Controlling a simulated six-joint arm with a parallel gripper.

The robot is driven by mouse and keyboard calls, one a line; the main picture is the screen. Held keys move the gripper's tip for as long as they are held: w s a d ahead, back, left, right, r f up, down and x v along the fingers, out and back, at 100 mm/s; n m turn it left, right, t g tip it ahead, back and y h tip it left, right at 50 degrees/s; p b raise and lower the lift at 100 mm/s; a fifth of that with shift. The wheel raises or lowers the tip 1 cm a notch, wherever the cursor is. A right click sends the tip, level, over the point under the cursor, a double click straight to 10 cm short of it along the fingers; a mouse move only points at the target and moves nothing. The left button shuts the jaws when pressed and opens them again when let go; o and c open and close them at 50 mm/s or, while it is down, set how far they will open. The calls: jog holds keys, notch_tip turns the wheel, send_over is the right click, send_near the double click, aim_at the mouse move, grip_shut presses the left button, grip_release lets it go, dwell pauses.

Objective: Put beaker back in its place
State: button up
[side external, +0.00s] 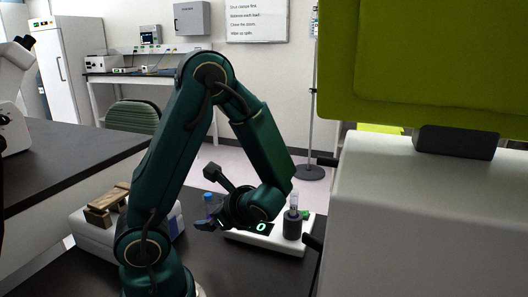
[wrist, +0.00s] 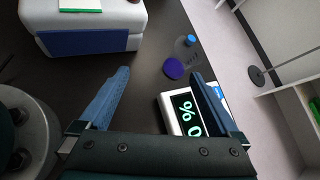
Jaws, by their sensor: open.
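No vessel can be identified for certain as the beaker. A small clear vessel (side external: 294,201) stands upright in a dark grey round holder (side external: 292,226) at the right end of the white device, right of my gripper (side external: 212,222). A clear bottle with a blue cap (side external: 208,197) stands behind my gripper in the side view. It also shows in the wrist view (wrist: 188,46), with a purple round part (wrist: 173,69) at its near end, beyond my fingers. My gripper (wrist: 160,77) is open, with nothing between its fingers in the wrist view.
The white device (side external: 275,243) has a lit display (side external: 261,227); it shows under the right finger in the wrist view. A white box (side external: 92,231) with a wooden rack (side external: 106,203) stands left. A large white machine (side external: 425,220) with a green lid (side external: 425,60) fills the right.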

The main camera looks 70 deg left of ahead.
jog(key=w+d+r+n+t+h, duration=0.1)
jog(key=d+r+n+t+h, duration=0.3)
jog(key=d, duration=0.5)
jog(key=w+d+r+n+t+h, duration=0.1)
jog(key=d+r+n+t+h, duration=0.2)
jog(key=d+n+h, duration=0.4)
jog(key=d+t, duration=0.1)
jog(key=d, duration=0.2)
jog(key=shift+r+n, duration=0.4)
